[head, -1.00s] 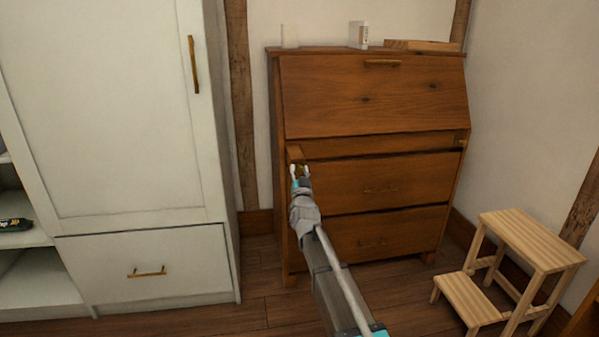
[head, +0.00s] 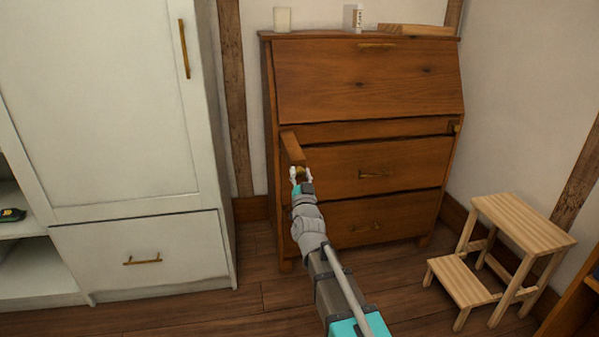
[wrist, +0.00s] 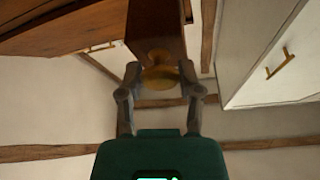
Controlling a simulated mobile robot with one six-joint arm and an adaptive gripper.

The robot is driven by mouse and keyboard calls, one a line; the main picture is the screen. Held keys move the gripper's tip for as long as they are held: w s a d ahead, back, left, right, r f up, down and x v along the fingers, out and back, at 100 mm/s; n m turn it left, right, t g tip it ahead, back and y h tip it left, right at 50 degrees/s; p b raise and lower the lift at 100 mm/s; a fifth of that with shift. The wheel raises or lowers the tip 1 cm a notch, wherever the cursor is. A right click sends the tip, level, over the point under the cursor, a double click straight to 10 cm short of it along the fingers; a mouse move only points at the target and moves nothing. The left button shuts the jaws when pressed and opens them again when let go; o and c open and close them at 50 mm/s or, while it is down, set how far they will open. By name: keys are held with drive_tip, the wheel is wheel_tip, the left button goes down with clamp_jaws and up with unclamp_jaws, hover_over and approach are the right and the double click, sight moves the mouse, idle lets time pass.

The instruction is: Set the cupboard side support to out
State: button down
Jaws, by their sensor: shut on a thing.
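The cupboard is a brown wooden bureau (head: 365,85) with a closed slanted front and drawers below it. Its left side support (head: 292,147) is a wooden bar that sticks out from the front below the slanted panel. My gripper (head: 300,174) is at the front end of this bar. In the wrist view my gripper (wrist: 160,82) is shut on the round brass knob (wrist: 160,74) at the end of the support (wrist: 156,28). The right side support (head: 454,127) sits about flush with the front, with a small knob.
A white wardrobe (head: 110,110) stands close on the left. A wooden step stool (head: 525,228) stands at the right. A candle-like white cup (head: 282,19), a small white box (head: 353,17) and a wooden board (head: 415,30) lie on the bureau top. Floor before the bureau is free.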

drive_tip(key=shift+c, duration=1.3)
unclamp_jaws()
drive_tip(key=shift+w, duration=0.15)
